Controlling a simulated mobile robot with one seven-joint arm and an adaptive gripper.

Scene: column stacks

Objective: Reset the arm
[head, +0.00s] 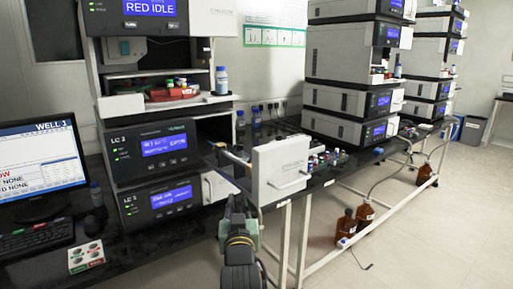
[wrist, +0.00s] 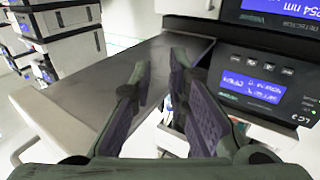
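My gripper (wrist: 160,68) is open in the wrist view, its two dark fingers apart. I see nothing held between them. A grey flat surface with a white front panel (wrist: 50,122) lies beyond the fingers, with a handle at its lower left. In the head view my arm's end (head: 238,235) is at the bottom middle, just below and left of a white panel with a handle (head: 282,172). The fingertips cannot be made out there. I cannot tell whether the gripper touches anything.
The LC 3 instrument stack (head: 155,147) stands left of my arm, with a blue-capped bottle (head: 221,82) on its shelf. A monitor (head: 38,165) is at left. More stacks (head: 345,60) stand behind right. Brown bottles (head: 347,224) are on the floor; open floor lies at right.

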